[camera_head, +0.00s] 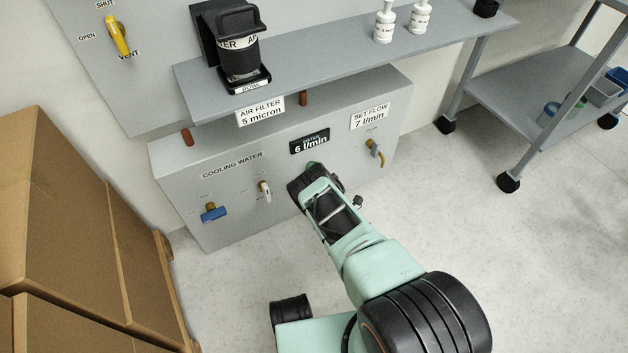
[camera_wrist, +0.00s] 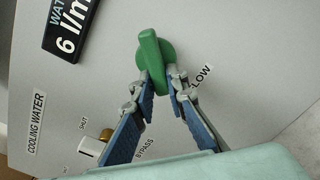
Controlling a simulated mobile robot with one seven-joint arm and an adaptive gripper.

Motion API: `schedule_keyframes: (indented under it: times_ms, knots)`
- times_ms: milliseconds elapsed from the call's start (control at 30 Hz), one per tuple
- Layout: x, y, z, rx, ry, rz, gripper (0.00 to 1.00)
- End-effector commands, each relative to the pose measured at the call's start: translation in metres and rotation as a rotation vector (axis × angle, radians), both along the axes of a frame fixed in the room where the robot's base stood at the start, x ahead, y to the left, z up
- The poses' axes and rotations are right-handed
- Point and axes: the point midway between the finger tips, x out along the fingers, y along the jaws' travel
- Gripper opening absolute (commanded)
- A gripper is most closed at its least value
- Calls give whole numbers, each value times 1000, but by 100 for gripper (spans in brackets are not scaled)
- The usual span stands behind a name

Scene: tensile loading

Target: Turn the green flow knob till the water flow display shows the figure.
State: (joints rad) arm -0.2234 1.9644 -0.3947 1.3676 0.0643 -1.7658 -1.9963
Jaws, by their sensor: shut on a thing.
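The green flow knob (camera_wrist: 152,62) sits on the grey cooling water panel, and my gripper (camera_wrist: 161,82) is shut on its grip bar in the wrist view. In the head view my gripper (camera_head: 312,180) reaches the panel just below the display and hides most of the knob. The water flow display (camera_head: 310,142) is black and reads 6 l/min; part of the display (camera_wrist: 70,30) also shows in the wrist view. A white label (camera_head: 370,115) to its right reads SET FLOW 7 l/min.
The panel (camera_head: 225,185) also carries a blue-handled valve (camera_head: 214,212), a white-handled valve (camera_head: 265,190) and a brass tap (camera_head: 375,152). A shelf (camera_head: 340,55) with an air filter (camera_head: 238,50) juts out above.

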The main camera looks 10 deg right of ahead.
Motion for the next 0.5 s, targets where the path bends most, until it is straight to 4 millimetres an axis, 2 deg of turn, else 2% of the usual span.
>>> schedule_keyframes:
  times_ms: [500]
  knots:
    - [3, -1, 1, -107, -40, -1, 0]
